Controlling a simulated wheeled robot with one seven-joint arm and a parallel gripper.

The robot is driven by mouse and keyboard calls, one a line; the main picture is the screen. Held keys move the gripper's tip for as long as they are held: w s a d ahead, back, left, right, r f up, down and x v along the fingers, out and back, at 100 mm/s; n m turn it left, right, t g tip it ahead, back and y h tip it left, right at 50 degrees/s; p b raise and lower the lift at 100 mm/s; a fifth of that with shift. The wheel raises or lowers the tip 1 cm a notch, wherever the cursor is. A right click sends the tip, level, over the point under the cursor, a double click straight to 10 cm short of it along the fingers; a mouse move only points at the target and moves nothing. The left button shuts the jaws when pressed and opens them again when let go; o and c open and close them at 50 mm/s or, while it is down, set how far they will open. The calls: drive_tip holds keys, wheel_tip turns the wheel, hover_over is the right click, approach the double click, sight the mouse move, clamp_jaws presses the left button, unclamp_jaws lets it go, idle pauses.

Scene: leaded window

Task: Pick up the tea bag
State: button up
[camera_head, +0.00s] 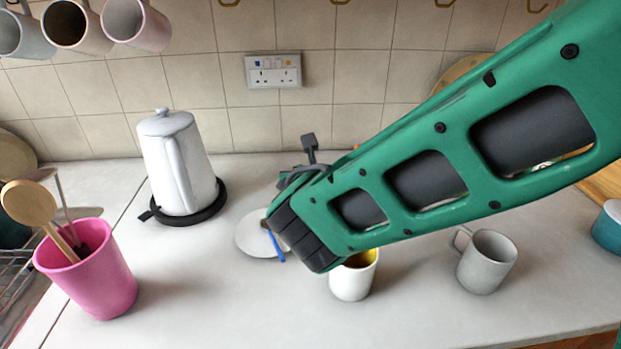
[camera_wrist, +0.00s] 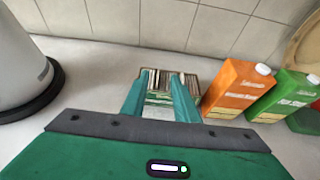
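In the wrist view, a small open box (camera_wrist: 195,83) stands on the worktop near the tiled wall. It holds several thin upright packets that look like tea bags (camera_wrist: 161,84); single bags are too small to tell apart. My gripper (camera_wrist: 160,77) is open, its two teal fingers apart and pointing toward the box. The fingers overlap the box's left and right sides in the picture; I see nothing held between them. Whether they touch the box, I cannot tell. In the head view my green arm hides the box and my fingers.
An orange carton (camera_wrist: 236,88) and a green carton (camera_wrist: 287,96) stand right of the box. The kettle (camera_head: 178,165) stands left. A white saucer (camera_head: 250,242), a white cup (camera_head: 352,283), a grey mug (camera_head: 487,262) and a pink utensil pot (camera_head: 92,275) are also on the worktop.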

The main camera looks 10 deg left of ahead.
drive_tip(key=x, duration=0.4)
drive_tip(key=shift+w+f, duration=0.15)
drive_tip(key=shift+f, duration=0.15)
drive_tip(key=shift+c, duration=0.6)
clamp_jaws()
drive_tip(key=shift+r, duration=0.15)
